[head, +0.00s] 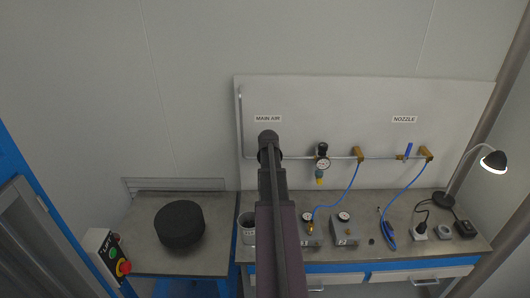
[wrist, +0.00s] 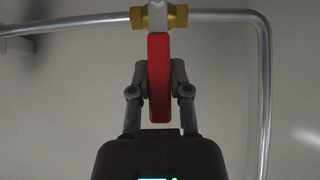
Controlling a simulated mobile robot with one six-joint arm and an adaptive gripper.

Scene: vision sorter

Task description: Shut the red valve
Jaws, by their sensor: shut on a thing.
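The red valve handle (wrist: 159,85) shows in the wrist view, below a brass valve body (wrist: 176,16) on a metal pipe. The handle is seen edge-on and stands in line with the view, at right angles to the pipe in the picture. My gripper (wrist: 160,72) has one finger on each side of the handle and is shut on it. In the head view my arm and gripper (head: 269,142) reach up to the panel under the MAIN AIR label (head: 268,118) and hide the red valve there.
The pipe (head: 243,120) runs along the white panel (head: 330,95). A regulator with a gauge (head: 322,163), a blue-handled valve (head: 407,151) and blue hoses sit to the right. Gauge boxes (head: 344,230) and a lamp (head: 493,161) stand on the bench. A black round block (head: 180,224) is at left.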

